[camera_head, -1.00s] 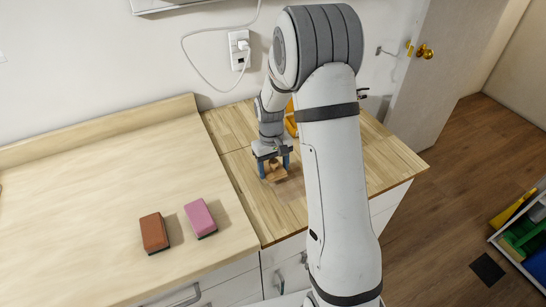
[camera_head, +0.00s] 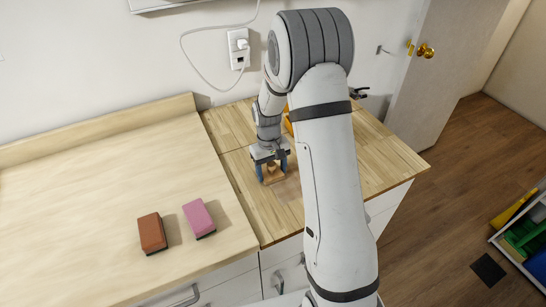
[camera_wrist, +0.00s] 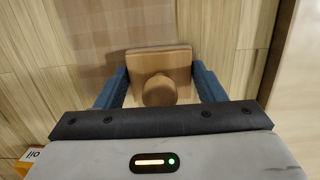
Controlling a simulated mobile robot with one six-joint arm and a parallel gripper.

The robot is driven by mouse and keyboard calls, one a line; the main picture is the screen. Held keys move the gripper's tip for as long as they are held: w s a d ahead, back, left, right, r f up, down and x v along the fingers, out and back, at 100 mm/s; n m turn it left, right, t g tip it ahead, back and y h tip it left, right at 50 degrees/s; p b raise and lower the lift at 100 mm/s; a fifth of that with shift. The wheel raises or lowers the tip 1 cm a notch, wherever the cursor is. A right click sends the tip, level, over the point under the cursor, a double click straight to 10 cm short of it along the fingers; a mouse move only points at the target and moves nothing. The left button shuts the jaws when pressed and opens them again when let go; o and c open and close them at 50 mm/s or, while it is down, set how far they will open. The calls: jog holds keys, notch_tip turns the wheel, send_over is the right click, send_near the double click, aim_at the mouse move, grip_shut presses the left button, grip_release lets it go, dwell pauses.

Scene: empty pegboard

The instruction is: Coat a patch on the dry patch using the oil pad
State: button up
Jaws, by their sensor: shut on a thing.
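The oil pad (camera_wrist: 160,58) is a square wooden block with a round knob (camera_wrist: 158,90) on top. My gripper (camera_wrist: 160,84) is shut on it, with one blue finger on each side. In the head view, my gripper (camera_head: 271,168) holds the pad (camera_head: 273,179) low at the wooden worktop, apparently on its surface; exact contact cannot be told. A faint, slightly pinkish area that looks like the dry patch (camera_wrist: 105,28) lies beside the pad, toward the upper left in the wrist view. The pad's underside is hidden.
An orange container labelled OIL (camera_wrist: 33,155) shows at the wrist view's lower left. A brown block (camera_head: 152,232) and a pink block (camera_head: 199,217) lie on the pale counter (camera_head: 80,190) to the left. The worktop's front is clear.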

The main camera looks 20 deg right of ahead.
aim_at(273, 166)
jog(key=shift+s+d, duration=0.1)
jog(key=shift+s, duration=0.2)
jog(key=r, duration=0.1)
jog(key=r+p, duration=0.1)
jog(key=shift+s+d+r, duration=0.1)
jog(key=shift+s+r, duration=0.15)
jog(key=shift+r, duration=0.05)
jog(key=shift+w+r+p, duration=0.15)
jog(key=shift+r+p, duration=0.35)
jog(key=shift+r, duration=0.1)
jog(key=shift+r+p, duration=0.45)
jog(key=shift+r, duration=0.4)
jog(key=shift+r+p, duration=0.75)
jog(key=shift+r, duration=0.55)
jog(key=shift+f, duration=0.1)
